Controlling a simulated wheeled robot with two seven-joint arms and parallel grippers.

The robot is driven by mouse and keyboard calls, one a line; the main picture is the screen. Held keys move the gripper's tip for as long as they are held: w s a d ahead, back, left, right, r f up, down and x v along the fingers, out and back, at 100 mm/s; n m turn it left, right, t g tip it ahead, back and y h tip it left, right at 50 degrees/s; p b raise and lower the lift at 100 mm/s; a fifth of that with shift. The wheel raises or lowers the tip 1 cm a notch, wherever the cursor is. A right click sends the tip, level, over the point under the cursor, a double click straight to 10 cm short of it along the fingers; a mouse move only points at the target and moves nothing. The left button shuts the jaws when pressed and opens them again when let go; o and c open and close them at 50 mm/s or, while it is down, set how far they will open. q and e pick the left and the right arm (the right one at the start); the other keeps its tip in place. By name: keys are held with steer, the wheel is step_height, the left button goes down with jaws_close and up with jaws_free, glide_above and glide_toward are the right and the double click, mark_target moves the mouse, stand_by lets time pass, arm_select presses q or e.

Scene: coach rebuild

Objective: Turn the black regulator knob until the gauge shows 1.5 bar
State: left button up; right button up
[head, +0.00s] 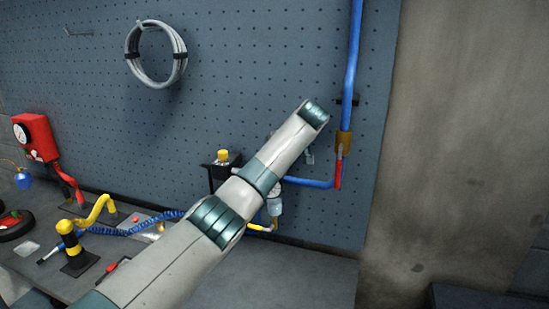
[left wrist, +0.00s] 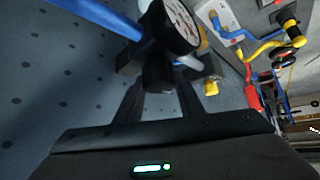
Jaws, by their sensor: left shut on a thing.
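In the left wrist view the black regulator knob (left wrist: 159,77) sits between the two dark fingers of my left gripper (left wrist: 160,88), which is shut on it. The round gauge (left wrist: 182,24) with a white face stands right beside the knob. Its face is seen at a slant and its reading is too small to tell. In the head view my left arm crosses in front of the regulator and hides the knob, the gauge and my gripper. My right gripper is not in view.
A blue pipe (head: 352,60) with a red-handled valve (head: 338,170) runs down the pegboard. A yellow-capped part (head: 223,157) is left of the arm. A red box with a dial (head: 38,137) and a yellow bent pipe (head: 98,212) are further left. The bench front (head: 300,280) is clear.

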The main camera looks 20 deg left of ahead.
arm_select(q)
steer(key=shift+d+n+g+y, duration=0.1)
steer(key=shift+n+g+y, duration=0.45)
steer(key=shift+n, duration=0.45)
steer(key=shift+n+g+y, duration=0.25)
steer(key=shift+n+g, duration=0.4)
steer(key=shift+n, duration=0.15)
steer(key=o, duration=1)
steer(key=shift+b+v, duration=0.55)
steer(key=shift+v, duration=0.2)
steer(key=shift+b+v, duration=1.35)
steer(key=shift+v, duration=1.65)
